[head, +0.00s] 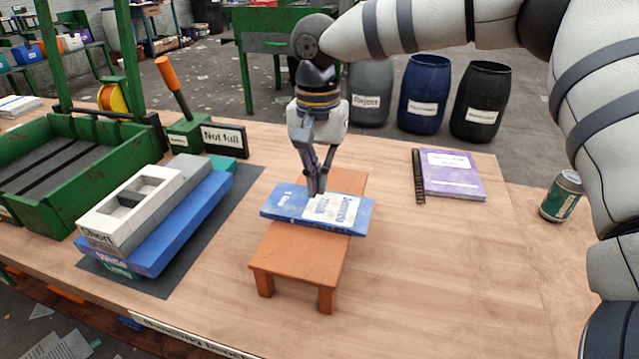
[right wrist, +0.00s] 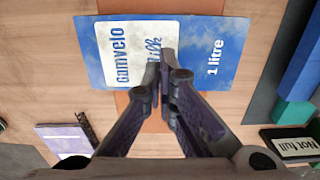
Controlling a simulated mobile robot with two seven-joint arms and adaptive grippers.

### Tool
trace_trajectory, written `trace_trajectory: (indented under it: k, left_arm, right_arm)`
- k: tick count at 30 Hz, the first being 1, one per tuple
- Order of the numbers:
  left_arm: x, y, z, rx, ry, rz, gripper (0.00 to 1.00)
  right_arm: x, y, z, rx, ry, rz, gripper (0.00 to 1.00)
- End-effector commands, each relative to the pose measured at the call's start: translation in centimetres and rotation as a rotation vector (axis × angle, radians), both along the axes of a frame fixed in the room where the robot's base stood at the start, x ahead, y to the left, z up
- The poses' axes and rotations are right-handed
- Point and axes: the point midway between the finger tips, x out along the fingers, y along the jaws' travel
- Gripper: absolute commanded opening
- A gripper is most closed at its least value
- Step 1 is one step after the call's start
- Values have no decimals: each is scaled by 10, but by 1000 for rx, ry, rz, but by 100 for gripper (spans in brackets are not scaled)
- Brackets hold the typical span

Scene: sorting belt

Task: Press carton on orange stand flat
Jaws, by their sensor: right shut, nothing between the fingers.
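A blue and white milk carton (head: 345,213) lies across the top of the orange stand (head: 292,257), its ends overhanging both sides. It looks thin and slab-like in the head view. In the right wrist view the carton (right wrist: 222,55) shows its label and "1 litre" text, with the stand (right wrist: 122,101) under it. My right gripper (head: 316,192) points down over the carton's middle, its fingertips together with nothing between them. The fingertips are at or just above the carton's top; I cannot tell if they touch. My left gripper is not in view.
A purple notebook (head: 452,175) and a green can (head: 562,196) are at right. Table around the stand's right side is clear.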

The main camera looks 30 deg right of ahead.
Motion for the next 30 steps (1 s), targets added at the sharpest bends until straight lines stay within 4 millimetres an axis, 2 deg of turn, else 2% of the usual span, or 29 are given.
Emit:
trace_trajectory:
  k: [1,16,20,30]
  left_arm:
    - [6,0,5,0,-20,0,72]
    - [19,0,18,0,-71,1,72]
    - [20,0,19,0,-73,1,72]
    - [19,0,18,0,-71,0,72]
  right_arm:
    - [0,0,14,0,-13,0,0]
    - [0,0,75,0,-9,-1,0]
    - [0,0,81,0,-6,1,0]
    - [0,0,80,1,-4,0,0]
